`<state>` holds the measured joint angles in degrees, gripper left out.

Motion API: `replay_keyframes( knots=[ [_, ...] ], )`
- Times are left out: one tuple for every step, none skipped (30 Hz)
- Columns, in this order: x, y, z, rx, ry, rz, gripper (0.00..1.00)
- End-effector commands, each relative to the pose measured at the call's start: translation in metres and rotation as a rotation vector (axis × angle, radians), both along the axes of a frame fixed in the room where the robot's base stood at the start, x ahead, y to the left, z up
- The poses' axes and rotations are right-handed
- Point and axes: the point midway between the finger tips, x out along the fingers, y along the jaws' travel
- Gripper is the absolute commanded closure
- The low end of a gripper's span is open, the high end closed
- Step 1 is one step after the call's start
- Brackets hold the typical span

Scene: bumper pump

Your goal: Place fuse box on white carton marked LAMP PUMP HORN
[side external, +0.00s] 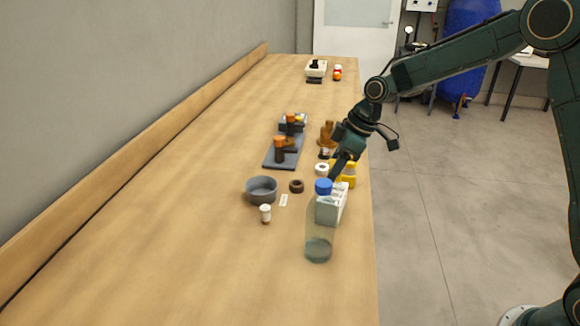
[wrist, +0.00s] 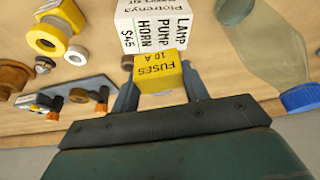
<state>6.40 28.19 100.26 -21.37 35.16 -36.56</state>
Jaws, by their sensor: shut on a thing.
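The yellow fuse box (wrist: 157,70), marked FUSES 10 A, is between the two fingers of my gripper (wrist: 159,78) in the wrist view. My gripper is shut on it. The white carton (wrist: 153,24), marked LAMP PUMP HORN, shows just beyond the fuse box in the wrist view. In the side view the carton (side external: 330,208) stands near the table's right edge, partly behind a bottle. My gripper (side external: 336,170) points down near the carton's far side there. I cannot tell the fuse box apart from other yellow parts in the side view, nor whether it touches the carton.
A clear bottle (side external: 319,238) with a blue cap stands close in front of the carton. A grey plate (side external: 280,160) with parts is farther back. The table's left side is clear.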

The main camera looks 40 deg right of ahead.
Motion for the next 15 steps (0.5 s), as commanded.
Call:
replay_keyframes(
  knots=[
    [0.0, 0.0, -0.002, 0.0, 0.001, 0.0, 0.81],
    [0.0, 0.0, -0.004, 0.0, 0.002, -0.001, 0.81],
    [0.0, 0.0, -0.007, 0.0, 0.003, 0.0, 0.81],
    [0.0, 0.0, -0.009, 0.0, 0.003, -0.001, 0.81],
    [0.0, 0.0, -0.013, 0.0, 0.003, -0.001, 0.81],
    [-0.001, 0.0, -0.017, 0.0, 0.004, -0.001, 0.81],
    [-0.001, 0.0, -0.021, 0.0, 0.004, -0.001, 0.81],
    [0.0, 0.0, -0.025, 0.0, 0.003, -0.001, 0.81],
    [-0.001, 0.0, -0.03, 0.0, 0.005, -0.001, 0.81],
    [-0.001, 0.0, -0.033, 0.0, 0.004, 0.0, 0.81],
    [0.0, 0.0, -0.035, 0.0, 0.003, 0.0, 0.81],
    [0.0, 0.0, -0.038, 0.0, 0.002, -0.001, 0.81],
    [0.0, 0.0, -0.04, 0.0, 0.002, -0.001, 0.81],
    [0.0, 0.0, -0.041, 0.0, 0.002, -0.001, 0.81],
    [0.0, 0.0, -0.042, 0.0, 0.001, -0.001, 0.81]
  ],
)
